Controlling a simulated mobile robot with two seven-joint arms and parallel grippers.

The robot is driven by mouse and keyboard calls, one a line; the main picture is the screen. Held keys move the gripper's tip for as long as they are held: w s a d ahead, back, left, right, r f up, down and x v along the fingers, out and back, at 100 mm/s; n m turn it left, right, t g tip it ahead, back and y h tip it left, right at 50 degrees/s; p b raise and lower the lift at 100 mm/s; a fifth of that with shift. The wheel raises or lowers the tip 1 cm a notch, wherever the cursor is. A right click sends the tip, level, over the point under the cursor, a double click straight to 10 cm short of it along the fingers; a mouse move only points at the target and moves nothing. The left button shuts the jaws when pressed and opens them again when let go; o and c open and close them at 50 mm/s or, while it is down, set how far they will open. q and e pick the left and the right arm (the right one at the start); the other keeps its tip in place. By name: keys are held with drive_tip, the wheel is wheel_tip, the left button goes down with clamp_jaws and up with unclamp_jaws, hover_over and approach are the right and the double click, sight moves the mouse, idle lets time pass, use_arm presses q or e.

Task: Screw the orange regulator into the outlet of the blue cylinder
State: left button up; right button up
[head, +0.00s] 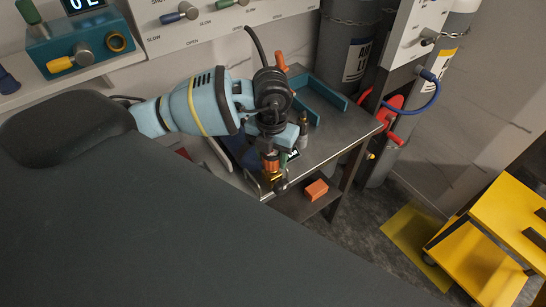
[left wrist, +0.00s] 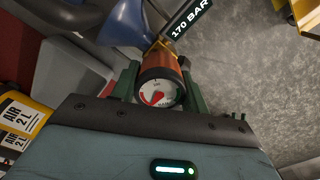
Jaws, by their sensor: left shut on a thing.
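My left gripper (head: 272,150) points down over the bench's front edge and is shut on the orange regulator (head: 269,162). In the left wrist view the regulator (left wrist: 160,62) sits between the two green fingers, its round gauge facing the camera. A brass fitting (left wrist: 158,46) is at its far end. A blue rounded body (left wrist: 124,24), probably the blue cylinder, lies just beyond the regulator, cut by the frame's top. Whether the brass fitting touches an outlet cannot be told. A black "170 BAR" tag (left wrist: 192,20) is beside it. My right gripper is not in view.
Yellow "AIR 2 L" cylinders (left wrist: 24,112) lie close at left in the wrist view. The metal bench (head: 338,128) carries a teal bracket (head: 318,100). An orange block (head: 316,189) is on the lower shelf. Tall grey cylinders (head: 345,50) and a yellow cart (head: 500,225) stand to the right.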

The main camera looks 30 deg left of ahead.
use_arm(q)
drive_tip(key=m, duration=0.3)
drive_tip(key=shift+f+m, duration=0.1)
drive_tip(key=shift+m, duration=0.3)
drive_tip(key=m+b, duration=0.1)
drive_tip(key=m, duration=0.2)
drive_tip(key=shift+m, duration=0.3)
drive_tip(key=m+b, duration=0.1)
drive_tip(key=m, duration=0.4)
drive_tip(key=shift+f+m, duration=0.1)
drive_tip(key=shift+m, duration=0.3)
drive_tip(key=m+b, duration=0.1)
drive_tip(key=m, duration=0.1)
drive_tip(key=shift+m, duration=0.3)
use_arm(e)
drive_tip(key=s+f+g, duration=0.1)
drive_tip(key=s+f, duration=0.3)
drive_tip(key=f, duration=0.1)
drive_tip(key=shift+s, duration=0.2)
use_arm(q)
drive_tip(key=o, duration=1.1)
